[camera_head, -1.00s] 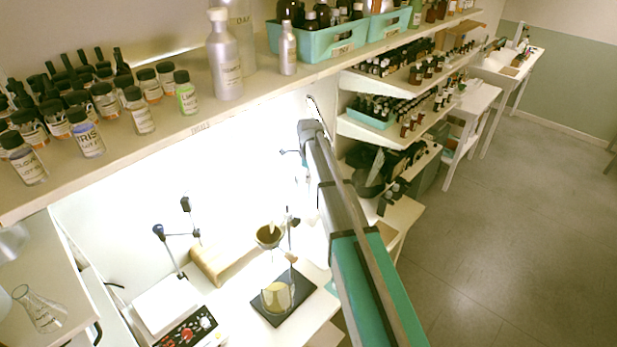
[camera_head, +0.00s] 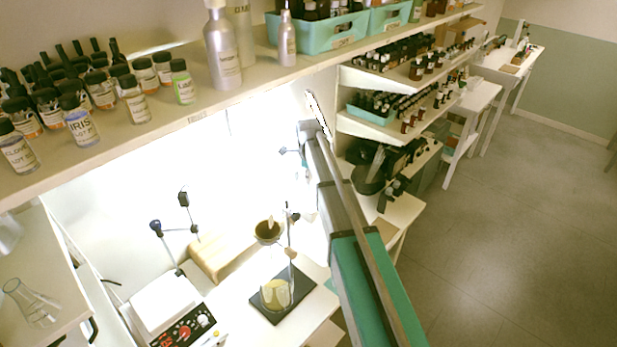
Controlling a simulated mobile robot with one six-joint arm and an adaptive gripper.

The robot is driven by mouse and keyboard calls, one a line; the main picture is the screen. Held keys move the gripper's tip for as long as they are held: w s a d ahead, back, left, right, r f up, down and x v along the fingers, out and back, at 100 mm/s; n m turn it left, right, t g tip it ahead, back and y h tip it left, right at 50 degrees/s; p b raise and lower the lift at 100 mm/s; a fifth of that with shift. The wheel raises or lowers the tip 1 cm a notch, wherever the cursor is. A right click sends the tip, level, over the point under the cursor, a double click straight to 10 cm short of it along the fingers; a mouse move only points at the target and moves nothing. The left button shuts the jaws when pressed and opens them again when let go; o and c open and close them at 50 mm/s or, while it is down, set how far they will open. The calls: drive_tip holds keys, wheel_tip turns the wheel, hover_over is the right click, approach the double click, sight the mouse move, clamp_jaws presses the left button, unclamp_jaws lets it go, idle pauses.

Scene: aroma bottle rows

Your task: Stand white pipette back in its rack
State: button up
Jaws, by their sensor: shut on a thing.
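My arm (camera_head: 349,230) reaches from the bottom right up to a grey joint (camera_head: 311,130) in front of the bright bench wall. My gripper is not visible; the part of the arm beyond that joint is hidden or lost in the glare. I cannot make out the white pipette or its rack. A narrow pale shape with a dark edge (camera_head: 317,112) shows just above the joint, and I cannot tell what it is.
On the bench, a brown funnel (camera_head: 267,231) hangs above a glass vessel with yellowish liquid (camera_head: 276,294) on a dark base. A white instrument (camera_head: 166,302) stands left. Bottles line the upper shelf (camera_head: 190,127). Side shelves (camera_head: 378,129) lie right; the floor (camera_head: 500,220) is open.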

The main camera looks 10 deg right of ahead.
drive_tip(key=shift+f+b, duration=2.95)
idle(1.5)
drive_tip(key=o, duration=0.7)
drive_tip(key=shift+r, duration=0.15)
drive_tip(key=shift+r+p, duration=2.4)
drive_tip(key=shift+p, duration=0.15)
drive_tip(key=shift+r+p, duration=2.5)
